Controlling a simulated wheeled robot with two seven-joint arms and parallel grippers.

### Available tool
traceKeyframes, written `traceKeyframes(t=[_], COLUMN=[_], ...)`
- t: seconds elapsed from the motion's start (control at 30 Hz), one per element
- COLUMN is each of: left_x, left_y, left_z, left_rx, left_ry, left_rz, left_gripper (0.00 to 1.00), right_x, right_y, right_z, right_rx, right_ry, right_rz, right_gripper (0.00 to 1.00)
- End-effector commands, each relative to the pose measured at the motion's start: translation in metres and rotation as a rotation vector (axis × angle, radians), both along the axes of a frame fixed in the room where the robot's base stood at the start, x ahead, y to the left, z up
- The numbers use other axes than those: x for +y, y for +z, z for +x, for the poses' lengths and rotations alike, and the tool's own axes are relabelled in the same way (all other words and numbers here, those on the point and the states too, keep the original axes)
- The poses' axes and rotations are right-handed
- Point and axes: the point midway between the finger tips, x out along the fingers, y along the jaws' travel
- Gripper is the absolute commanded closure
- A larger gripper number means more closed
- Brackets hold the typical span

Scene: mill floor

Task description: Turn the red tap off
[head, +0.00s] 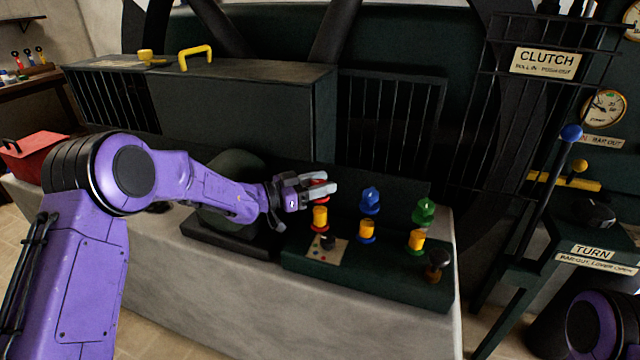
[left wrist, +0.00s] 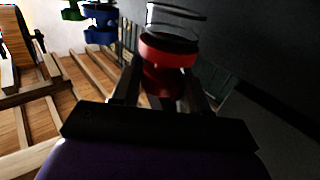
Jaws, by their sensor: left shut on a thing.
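The red tap (head: 318,182) is at the left of a row of taps on the dark green panel (head: 390,276), and is mostly hidden by my fingers. My left gripper (head: 320,188) reaches in from the left and is shut on the red tap. In the left wrist view the red tap (left wrist: 168,52) shows between the fingers of my left gripper (left wrist: 163,90). The blue tap (head: 370,198) and the green tap (head: 424,210) stand to its right, apart from my gripper. My right gripper is not in view.
Yellow pieces on red (head: 320,217), blue (head: 367,231) and green (head: 416,240) bases stand in front of the taps. A dark metal box (head: 240,105) stands behind my left arm. Levers stand at the right.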

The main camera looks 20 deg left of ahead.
Motion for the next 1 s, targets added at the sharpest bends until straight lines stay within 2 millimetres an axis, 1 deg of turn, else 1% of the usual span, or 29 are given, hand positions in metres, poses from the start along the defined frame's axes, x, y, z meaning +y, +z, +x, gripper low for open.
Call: traceKeyframes(t=[0.07, 0.1, 0.13, 0.37, 0.47, 0.57, 0.8, 0.9, 1.0], left_x=[0.000, 0.000, 0.000, 0.000, 0.003, 0.016, 0.058, 0.070, 0.076], left_y=[0.002, 0.002, 0.002, 0.001, 0.001, 0.000, 0.001, 0.001, 0.001], left_z=[0.000, 0.000, 0.000, 0.000, -0.002, -0.013, -0.051, -0.062, -0.069], left_rx=[-0.003, -0.003, -0.003, -0.002, -0.001, -0.003, -0.005, -0.004, -0.003], left_ry=[0.001, 0.001, 0.001, 0.001, 0.002, 0.003, 0.004, 0.002, 0.002], left_rz=[-0.002, -0.002, -0.002, -0.001, -0.001, -0.002, -0.004, -0.003, -0.002], left_gripper=[0.86, 0.43, 0.37, 0.37, 0.37, 0.37, 0.37, 0.37, 0.37], right_x=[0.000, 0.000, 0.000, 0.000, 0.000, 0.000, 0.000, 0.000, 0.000], right_y=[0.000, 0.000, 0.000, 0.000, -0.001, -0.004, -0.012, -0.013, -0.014], right_z=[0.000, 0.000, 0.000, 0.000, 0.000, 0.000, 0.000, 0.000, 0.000], right_rx=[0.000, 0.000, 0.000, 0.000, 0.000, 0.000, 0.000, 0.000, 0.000], right_ry=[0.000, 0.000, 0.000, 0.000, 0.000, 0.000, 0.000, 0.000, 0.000], right_rz=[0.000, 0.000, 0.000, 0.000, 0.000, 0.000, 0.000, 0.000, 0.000], right_gripper=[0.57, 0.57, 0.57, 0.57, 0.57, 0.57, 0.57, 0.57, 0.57])
